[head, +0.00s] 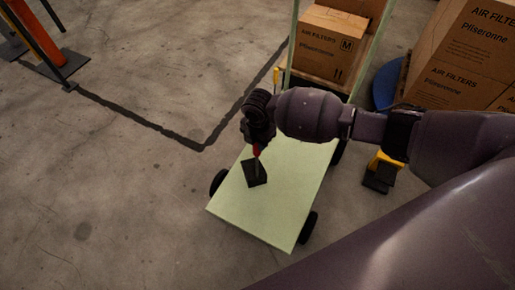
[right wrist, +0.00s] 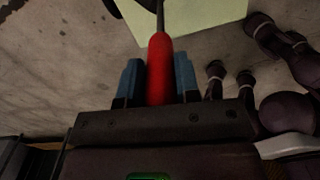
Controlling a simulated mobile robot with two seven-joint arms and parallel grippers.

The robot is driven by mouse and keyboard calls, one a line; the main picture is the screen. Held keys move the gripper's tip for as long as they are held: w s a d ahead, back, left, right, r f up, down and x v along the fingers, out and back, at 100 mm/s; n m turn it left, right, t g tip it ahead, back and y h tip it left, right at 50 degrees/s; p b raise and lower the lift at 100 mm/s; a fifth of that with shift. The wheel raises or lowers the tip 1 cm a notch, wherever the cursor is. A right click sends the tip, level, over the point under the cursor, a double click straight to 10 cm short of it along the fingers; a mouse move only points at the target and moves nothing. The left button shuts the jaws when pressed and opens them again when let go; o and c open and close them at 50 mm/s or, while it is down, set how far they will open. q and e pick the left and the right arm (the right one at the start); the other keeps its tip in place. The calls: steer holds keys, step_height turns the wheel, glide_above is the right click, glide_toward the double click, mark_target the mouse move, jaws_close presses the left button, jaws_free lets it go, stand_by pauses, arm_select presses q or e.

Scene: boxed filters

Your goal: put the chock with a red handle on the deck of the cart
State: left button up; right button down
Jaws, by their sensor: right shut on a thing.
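The chock (head: 255,174) is a black block with a red handle (head: 257,151). My right gripper (head: 257,143) is shut on that handle, and the chock hangs below it over the deck. I cannot tell whether the block touches the deck. In the right wrist view the red handle (right wrist: 159,70) stands between the two blue fingers, and a thin dark rod runs up from it; the block is out of frame. The cart's pale green deck (head: 275,220) lies under the chock, with bare room around it. My left gripper is not in view.
Another black chock with a yellow handle (head: 380,175) stands on the floor right of the cart. A carton (head: 325,45) sits on the cart's far end, between pale uprights. Stacked cartons (head: 465,60) stand at the upper right. Orange posts (head: 35,35) stand upper left. Floor at left is clear.

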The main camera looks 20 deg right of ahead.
step_height(320, 180, down, 4)
steer(key=shift+f+b, duration=0.2)
steer(key=shift+b, duration=0.4)
steer(key=shift+f, duration=0.2)
steer(key=shift+r, duration=0.2)
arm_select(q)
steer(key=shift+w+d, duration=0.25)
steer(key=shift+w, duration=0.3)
arm_select(e)
steer(key=shift+f, duration=0.2)
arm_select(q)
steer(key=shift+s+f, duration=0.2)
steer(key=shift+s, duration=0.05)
arm_select(e)
steer(key=c, duration=0.8)
jaws_free()
steer(key=shift+f, duration=0.1)
